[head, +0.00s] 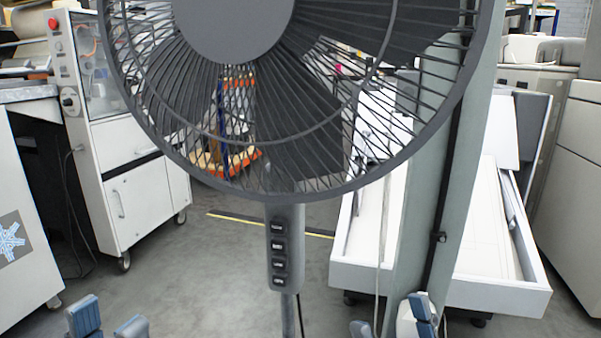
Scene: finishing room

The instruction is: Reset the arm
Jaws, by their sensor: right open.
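My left gripper (108,319) shows at the bottom left of the head view. Its two blue-grey fingertips stand apart with bare floor between them, so it is open and empty. My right gripper (392,320) shows at the bottom edge, right of centre. Its fingertips are apart with nothing seen between them. The lower parts of both grippers and most of both arms are out of the frame.
A large dark pedestal fan (297,188) stands close in front, its button column (285,248) between my grippers. A grey-green post (430,210) rises at right before a white tray-like table (490,285). A white wheeled cabinet (135,200) stands left. Grey floor (215,270) lies between.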

